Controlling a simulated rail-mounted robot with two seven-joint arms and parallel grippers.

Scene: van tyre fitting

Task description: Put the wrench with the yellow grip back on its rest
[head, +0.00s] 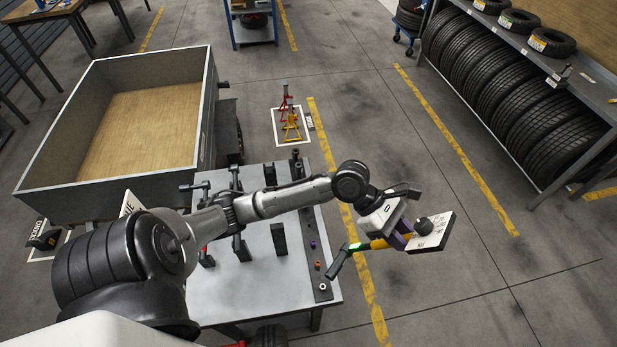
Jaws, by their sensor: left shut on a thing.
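My left gripper (397,233) is shut on the wrench with the yellow grip (377,243). It holds the wrench in the air beyond the right edge of the grey workbench (255,292). The wrench's dark end, with a small green light, points left toward the bench; the jaws hide part of its length. Black upright blocks (279,239) stand on the bench beneath my arm; I cannot tell for certain which form the wrench's rest. My right gripper is not in view.
A dark strip with small coloured pieces (317,258) runs along the bench's right edge. A trailer (205,110) stands at left. Red and yellow stands (291,125) are on the floor behind the bench. A tyre rack (500,90) is at right. Open floor lies between.

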